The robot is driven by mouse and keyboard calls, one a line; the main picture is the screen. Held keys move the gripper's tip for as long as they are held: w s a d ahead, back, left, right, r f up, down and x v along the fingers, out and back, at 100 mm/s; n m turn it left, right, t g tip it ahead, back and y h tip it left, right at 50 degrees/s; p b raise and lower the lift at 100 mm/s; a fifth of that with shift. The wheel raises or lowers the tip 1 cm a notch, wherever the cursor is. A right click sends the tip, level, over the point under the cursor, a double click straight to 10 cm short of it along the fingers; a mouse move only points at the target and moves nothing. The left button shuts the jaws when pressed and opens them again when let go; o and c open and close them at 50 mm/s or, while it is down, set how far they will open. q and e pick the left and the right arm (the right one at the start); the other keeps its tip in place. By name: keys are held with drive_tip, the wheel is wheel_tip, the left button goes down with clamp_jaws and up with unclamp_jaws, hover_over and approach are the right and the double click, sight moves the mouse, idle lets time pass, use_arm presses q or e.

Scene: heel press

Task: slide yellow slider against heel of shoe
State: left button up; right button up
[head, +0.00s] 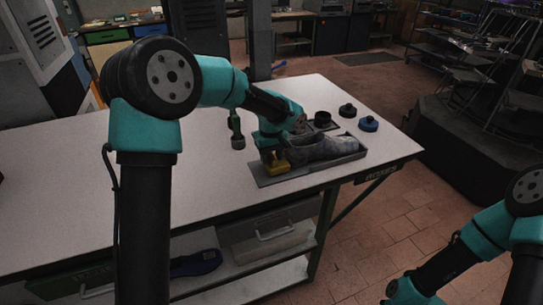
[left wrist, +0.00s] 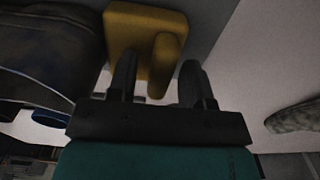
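The yellow slider (head: 279,169) sits at the left end of a grey tray (head: 313,168). The grey shoe (head: 325,147) lies in the tray to its right. My left gripper (head: 272,156) is down over the slider. In the left wrist view, the slider (left wrist: 121,30) has a raised yellow grip between my left gripper's (left wrist: 158,82) two fingers. The fingers are apart, with a gap beside the grip. The shoe (left wrist: 45,50) shows close to the slider at left; I cannot tell whether they touch. My right gripper is out of view; only part of my right arm shows.
Blue (head: 368,124) and black (head: 348,110) round items stand behind the tray, with a black cup-like item (head: 322,119). The white tabletop (head: 215,185) is clear at front left.

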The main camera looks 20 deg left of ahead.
sight(271, 155)
use_arm(q)
wheel_tip(271, 155, up, 18)
drive_tip(key=shift+f, duration=0.25)
idle(0.6)
drive_tip(key=shift+f, duration=0.1)
wheel_tip(271, 155, down, 16)
drive_tip(key=shift+r, duration=0.1)
idle(1.0)
idle(0.8)
